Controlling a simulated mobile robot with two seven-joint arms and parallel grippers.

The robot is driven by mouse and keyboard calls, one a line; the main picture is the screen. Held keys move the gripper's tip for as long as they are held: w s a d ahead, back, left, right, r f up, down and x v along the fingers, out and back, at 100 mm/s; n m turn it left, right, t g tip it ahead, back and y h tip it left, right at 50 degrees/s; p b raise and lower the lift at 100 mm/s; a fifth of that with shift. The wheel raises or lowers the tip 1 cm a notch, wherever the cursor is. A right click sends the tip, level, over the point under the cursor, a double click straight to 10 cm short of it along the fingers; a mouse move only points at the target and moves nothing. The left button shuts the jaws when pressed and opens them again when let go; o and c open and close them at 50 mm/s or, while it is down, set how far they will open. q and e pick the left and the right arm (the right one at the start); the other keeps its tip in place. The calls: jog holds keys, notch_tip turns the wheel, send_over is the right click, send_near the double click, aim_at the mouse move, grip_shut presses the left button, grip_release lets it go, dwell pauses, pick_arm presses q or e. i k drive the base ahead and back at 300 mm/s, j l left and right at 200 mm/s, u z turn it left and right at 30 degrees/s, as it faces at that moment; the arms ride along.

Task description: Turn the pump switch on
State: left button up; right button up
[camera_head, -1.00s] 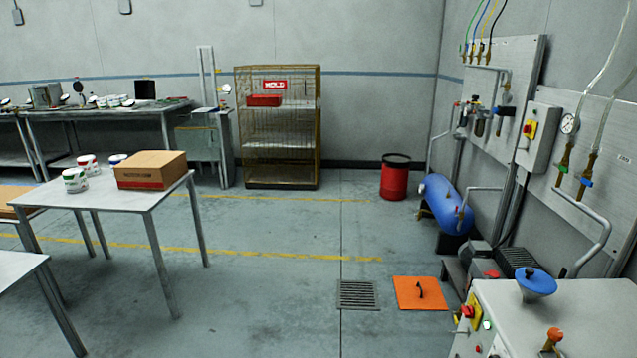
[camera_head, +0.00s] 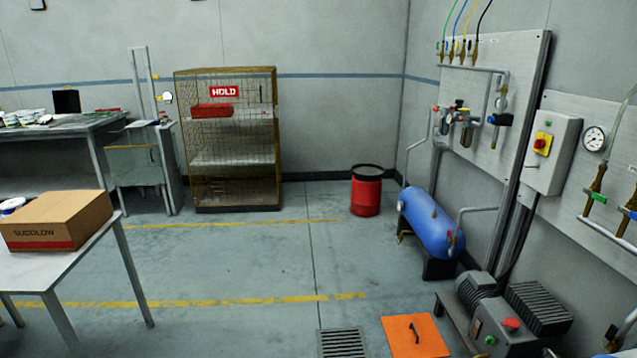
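A grey wall box (camera_head: 554,155) on the right wall carries a red and yellow rotary switch (camera_head: 543,143) with a small green part above it. A motor and pump unit (camera_head: 500,310) stands low at the lower right, with a red knob (camera_head: 511,324) and a small green button (camera_head: 490,340) on its grey front. No label shows which of these is the pump switch, and I cannot tell the setting of either. Neither of my grippers is in view.
A blue tank (camera_head: 432,222) and a red drum (camera_head: 367,192) stand along the right side. An orange floor plate (camera_head: 415,337) and a grate (camera_head: 342,343) lie ahead. A table with a cardboard box (camera_head: 57,221) is at left. The middle floor is clear.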

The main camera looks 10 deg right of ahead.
aim_at(539, 143)
jog(key=i+l+z, duration=0.1)
jog(key=i+z, duration=0.3)
jog(key=i+j+z, duration=0.1)
jog(key=i+z, duration=0.25)
jog(key=i, duration=0.2)
jog(key=i+j+z, duration=0.15)
jog(key=i+z, duration=0.25)
